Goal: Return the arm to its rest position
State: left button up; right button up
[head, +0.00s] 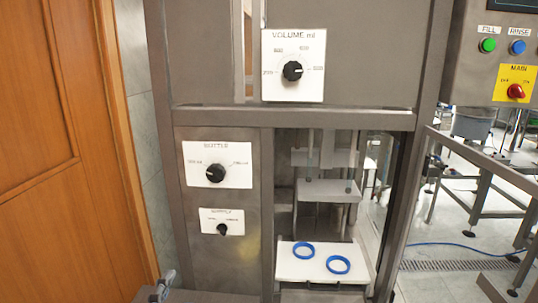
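Neither of my arms nor grippers can be made out in the head view. Two blue rings lie flat and apart on a white plate (296,262) in the lower opening of the grey machine. One blue ring (304,243) is at the back left of the plate. The other blue ring (338,257) is nearer and to the right.
The machine's metal frame (290,118) carries a volume dial (292,71), and two smaller dials sit on its lower left panel (221,268). A control panel (468,60) with buttons is at the upper right. A wooden door (60,150) stands at the left. A small grey fitting (163,288) shows at the bottom edge.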

pick_arm(q)
jog(key=s+a+f+n+g+y, duration=0.25)
jog(key=s+f+n+g, duration=0.2)
jog(key=f, duration=0.35)
jog(key=s+a+f+n+g+y, duration=0.1)
jog(key=s+a+f+n+g, duration=0.25)
jog(key=f+n, duration=0.35)
jog(key=s+d+f+n+g+h, duration=0.1)
jog(key=s+d+f+n+g, duration=0.1)
jog(key=s+f+g, duration=0.45)
jog(key=s+d+f+n+g+h, duration=0.1)
jog(key=s+f+n+h, duration=0.15)
jog(key=s, duration=0.75)
notch_tip(320, 180, down, 31)
jog(key=m+g+y+b, duration=0.1)
jog(key=g+b, duration=0.1)
jog(key=b, duration=0.4)
jog(key=s+a+f+b, duration=0.3)
jog(key=s+f+b, duration=0.1)
jog(key=s+f, duration=1.3)
notch_tip(320, 180, down, 4)
jog(key=shift+f+m+g, duration=0.15)
jog(key=shift+m+g, duration=0.15)
jog(key=shift+g, duration=0.05)
jog(key=shift+s, duration=0.1)
